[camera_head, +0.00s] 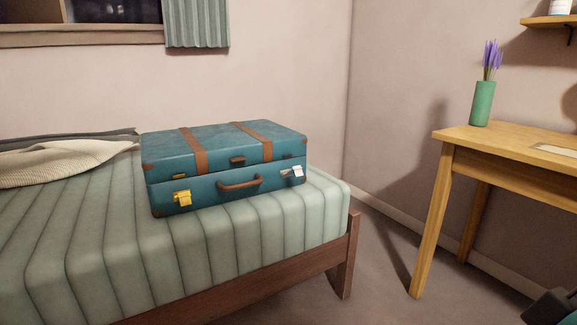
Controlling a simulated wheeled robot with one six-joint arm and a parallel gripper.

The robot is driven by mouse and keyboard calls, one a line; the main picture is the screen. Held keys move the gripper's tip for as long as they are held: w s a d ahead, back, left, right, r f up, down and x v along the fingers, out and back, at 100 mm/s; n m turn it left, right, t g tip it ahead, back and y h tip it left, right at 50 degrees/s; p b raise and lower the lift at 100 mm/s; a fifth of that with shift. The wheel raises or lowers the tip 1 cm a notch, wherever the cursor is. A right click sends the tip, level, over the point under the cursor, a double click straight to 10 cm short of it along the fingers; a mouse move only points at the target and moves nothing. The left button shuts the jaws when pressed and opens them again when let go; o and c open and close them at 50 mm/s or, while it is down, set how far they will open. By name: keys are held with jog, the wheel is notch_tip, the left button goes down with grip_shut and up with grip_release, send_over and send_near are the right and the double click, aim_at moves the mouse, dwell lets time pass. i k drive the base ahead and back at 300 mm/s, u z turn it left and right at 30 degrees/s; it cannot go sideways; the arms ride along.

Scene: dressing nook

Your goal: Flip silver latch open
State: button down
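A teal suitcase (225,160) with brown straps and corners lies flat on the bed, its lid down. The silver latch (297,172) is on the suitcase's front face, near the right corner, at the seam under the lid. It is small, and I cannot tell the exact position of its flap. A gold latch (183,198) sits on the same face near the left corner. A brown handle (239,184) is between the two latches. My gripper is not visible, and nothing touches the suitcase front.
The bed (235,238) has a ribbed green cover, and a wooden frame (300,275) runs below its edge. A wooden desk (510,148) with a green vase (482,103) stands at right. Floor (385,260) shows between bed and desk. A dark object fills the lower right corner.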

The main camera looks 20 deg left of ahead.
aim_at(297, 171)
jog(key=u, duration=0.5)
jog(key=i, duration=1.55)
jog(key=z, duration=0.1)
